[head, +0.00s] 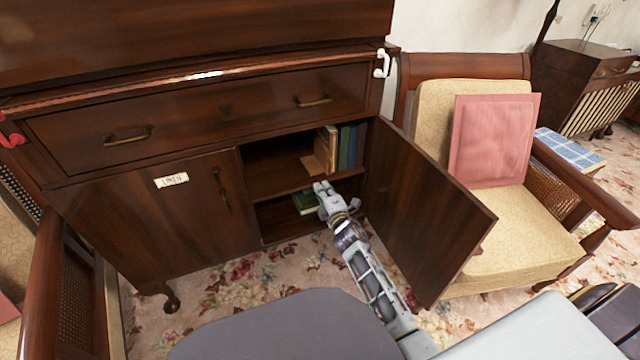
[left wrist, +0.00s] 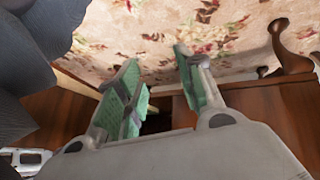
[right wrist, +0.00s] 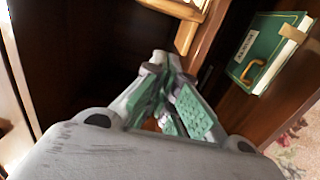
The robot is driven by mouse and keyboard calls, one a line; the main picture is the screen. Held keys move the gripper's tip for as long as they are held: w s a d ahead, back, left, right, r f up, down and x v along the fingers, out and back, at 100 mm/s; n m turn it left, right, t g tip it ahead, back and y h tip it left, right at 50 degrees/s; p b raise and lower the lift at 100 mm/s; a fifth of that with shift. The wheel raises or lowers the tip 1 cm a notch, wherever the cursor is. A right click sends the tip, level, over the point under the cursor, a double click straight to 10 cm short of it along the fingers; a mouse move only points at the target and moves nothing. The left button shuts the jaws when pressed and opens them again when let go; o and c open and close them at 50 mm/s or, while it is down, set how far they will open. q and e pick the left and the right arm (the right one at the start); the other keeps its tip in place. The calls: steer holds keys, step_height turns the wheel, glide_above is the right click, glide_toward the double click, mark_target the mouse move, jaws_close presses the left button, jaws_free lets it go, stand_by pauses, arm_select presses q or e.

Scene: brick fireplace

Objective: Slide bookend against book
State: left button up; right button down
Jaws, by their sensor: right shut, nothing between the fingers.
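The light wooden bookend (head: 321,157) stands on the upper shelf of the cabinet's open right side. The upright books (head: 348,147), green and blue, stand to its right; I cannot tell if a gap lies between them. In the right wrist view, a light wooden piece, probably the bookend (right wrist: 182,9), is cut off at the top edge. My right gripper (head: 322,188) is shut and empty, in front of the shelf and below the bookend in the head view. My left gripper (left wrist: 160,88) is open and empty, seen only in the left wrist view, above carpet and dark wood.
The open cabinet door (head: 425,205) stands right of my right arm. A green labelled book (head: 305,202) lies in the lower compartment; it also shows in the right wrist view (right wrist: 262,55). A cushioned armchair (head: 510,225) stands beyond the door. The left cabinet door (head: 165,220) is shut.

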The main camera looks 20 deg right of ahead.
arm_select(q)
step_height(320, 180, up, 3)
steer(key=shift+a+f+p, duration=0.1)
steer(key=shift+a+p, duration=0.05)
steer(key=shift+p, duration=0.35)
arm_select(e)
steer(key=s, duration=0.4)
steer(key=shift+s, duration=0.25)
arm_select(q)
steer(key=shift+s+f+g, duration=0.15)
steer(key=shift+f+g, duration=0.05)
steer(key=shift+g, duration=0.1)
